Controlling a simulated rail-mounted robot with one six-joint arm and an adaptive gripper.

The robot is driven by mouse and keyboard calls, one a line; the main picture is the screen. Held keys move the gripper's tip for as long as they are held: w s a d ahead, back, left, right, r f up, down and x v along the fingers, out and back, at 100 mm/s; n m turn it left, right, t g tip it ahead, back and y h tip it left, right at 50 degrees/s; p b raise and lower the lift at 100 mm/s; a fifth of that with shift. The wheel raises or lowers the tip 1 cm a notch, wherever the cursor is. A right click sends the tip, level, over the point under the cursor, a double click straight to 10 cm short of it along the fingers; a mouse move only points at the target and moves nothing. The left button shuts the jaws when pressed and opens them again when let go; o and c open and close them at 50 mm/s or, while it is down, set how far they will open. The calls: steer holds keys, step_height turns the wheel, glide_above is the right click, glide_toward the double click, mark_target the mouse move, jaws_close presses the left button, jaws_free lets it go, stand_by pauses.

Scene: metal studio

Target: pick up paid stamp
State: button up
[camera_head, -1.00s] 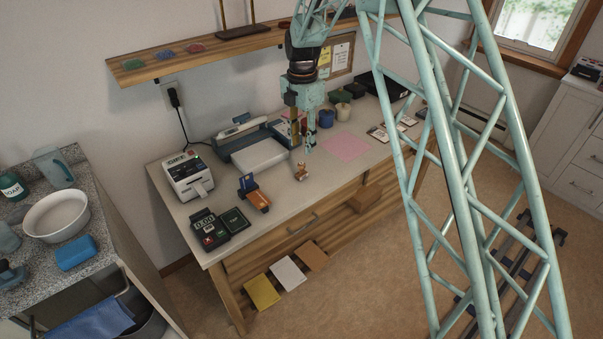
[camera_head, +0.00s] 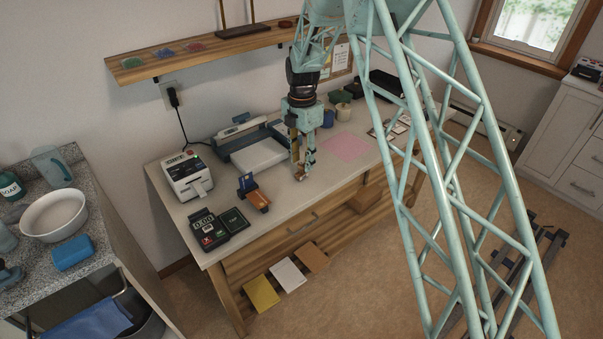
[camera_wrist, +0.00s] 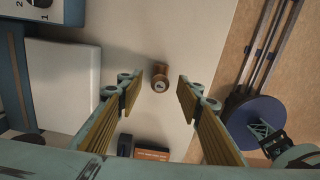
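The stamp (camera_wrist: 160,77), a small wooden piece with a round top, stands on the desk and shows in the wrist view between and just beyond my fingertips. In the head view the stamp (camera_head: 300,175) is at the desk's front edge, partly hidden by my gripper (camera_head: 304,166). My gripper also shows in the wrist view (camera_wrist: 157,92), with its two wood-toned fingers wide apart and nothing between them. It points down over the stamp. I cannot read any marking that says paid.
A paper trimmer (camera_head: 247,145) with white paper stands left of my gripper. An orange and blue item (camera_head: 254,194), a card terminal (camera_head: 209,231) and a label printer (camera_head: 188,176) are further left. A pink sheet (camera_head: 346,147) lies to the right.

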mark_target(302, 170)
steer(key=shift+s+f+b, duration=0.1)
steer(key=shift+f+b, duration=0.6)
steer(key=shift+f, duration=1.9)
steer(key=c, duration=0.9)
steer(key=shift+r, duration=0.2)
steer(key=shift+r+p, duration=0.5)
steer(key=shift+r, duration=0.95)
steer(key=shift+s+r, duration=0.1)
steer(key=shift+r, duration=0.1)
steer(key=s+d, duration=0.1)
steer(key=s, duration=0.4)
steer(key=s+d+r+p, duration=0.1)
steer(key=s, duration=0.4)
steer(key=s+d, duration=0.1)
steer(key=s, duration=0.4)
steer(key=shift+s+d+r+p, duration=0.15)
steer(key=shift+s+d+p, duration=0.05)
steer(key=shift+p, duration=0.1)
